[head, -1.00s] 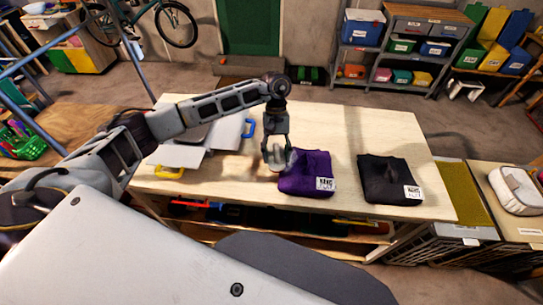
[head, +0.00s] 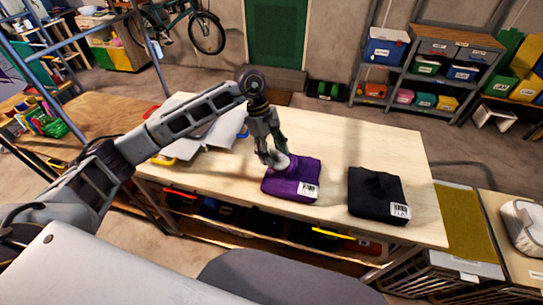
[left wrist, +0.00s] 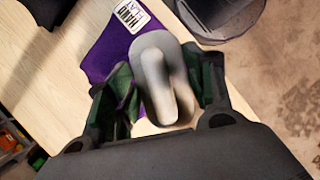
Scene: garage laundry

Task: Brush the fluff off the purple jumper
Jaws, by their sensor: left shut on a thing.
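The purple jumper (head: 291,186) lies folded on the pale table, with a white label at its front right corner. My left gripper (head: 271,157) is shut on a pale, rounded brush (head: 282,163) over the jumper's back left part. In the left wrist view the brush (left wrist: 157,70) sits between the dark green fingers (left wrist: 163,92), with the jumper (left wrist: 97,58) behind it. The brush's underside is hidden, so I cannot tell whether it touches the cloth. I cannot make out any fluff. My right gripper is not in view.
A black folded garment (head: 365,200) with a label lies right of the jumper on the table (head: 345,135). White flat things with yellow and blue handles (head: 190,143) lie at the table's left. Wire baskets (head: 455,262) stand at the right.

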